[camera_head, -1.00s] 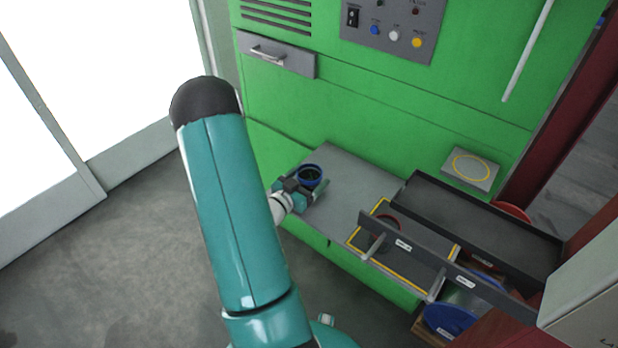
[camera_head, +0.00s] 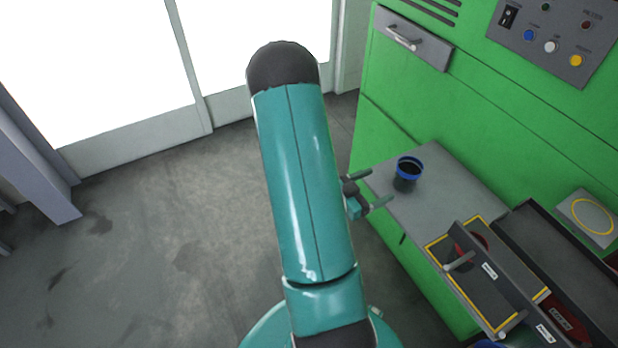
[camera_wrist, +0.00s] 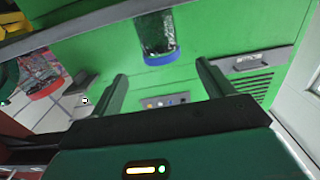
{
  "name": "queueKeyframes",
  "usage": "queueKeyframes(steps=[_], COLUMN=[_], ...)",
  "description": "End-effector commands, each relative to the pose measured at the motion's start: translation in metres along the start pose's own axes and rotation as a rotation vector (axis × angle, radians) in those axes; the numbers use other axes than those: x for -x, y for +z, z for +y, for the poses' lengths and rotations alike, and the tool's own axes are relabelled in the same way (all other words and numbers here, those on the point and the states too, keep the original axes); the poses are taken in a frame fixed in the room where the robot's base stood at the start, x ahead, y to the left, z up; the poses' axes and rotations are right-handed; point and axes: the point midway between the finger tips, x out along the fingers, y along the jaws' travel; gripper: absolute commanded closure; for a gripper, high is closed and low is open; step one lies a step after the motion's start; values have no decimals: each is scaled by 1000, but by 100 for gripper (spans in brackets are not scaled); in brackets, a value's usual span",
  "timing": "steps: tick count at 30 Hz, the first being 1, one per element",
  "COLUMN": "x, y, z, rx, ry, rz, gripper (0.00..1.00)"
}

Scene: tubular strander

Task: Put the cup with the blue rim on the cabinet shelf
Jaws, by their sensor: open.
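The cup with the blue rim (camera_head: 405,183) stands upright on the grey shelf (camera_head: 450,190) of the green cabinet, near the shelf's left end. My gripper (camera_head: 371,189) is open and empty, to the left of the cup and apart from it. My arm hides part of the wrist behind it. In the wrist view the picture is upside down. There the cup (camera_wrist: 156,35) shows beyond the open fingertips of my gripper (camera_wrist: 161,82), with nothing between them.
A yellow-bordered tray (camera_head: 470,285) and a dark trough (camera_head: 545,250) lie to the right of the cup. Open floor (camera_head: 190,220) lies to the left. The control panel (camera_head: 550,40) is above.

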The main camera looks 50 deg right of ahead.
Motion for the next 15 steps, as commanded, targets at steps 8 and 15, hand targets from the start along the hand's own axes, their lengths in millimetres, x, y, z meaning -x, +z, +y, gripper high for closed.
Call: queueKeyframes(steps=[8, 15], x=[6, 72], y=[-2, -26], z=[-19, -121], rx=[-38, -160], ry=[-53, -397], rz=[-59, -387], gripper=[20, 20])
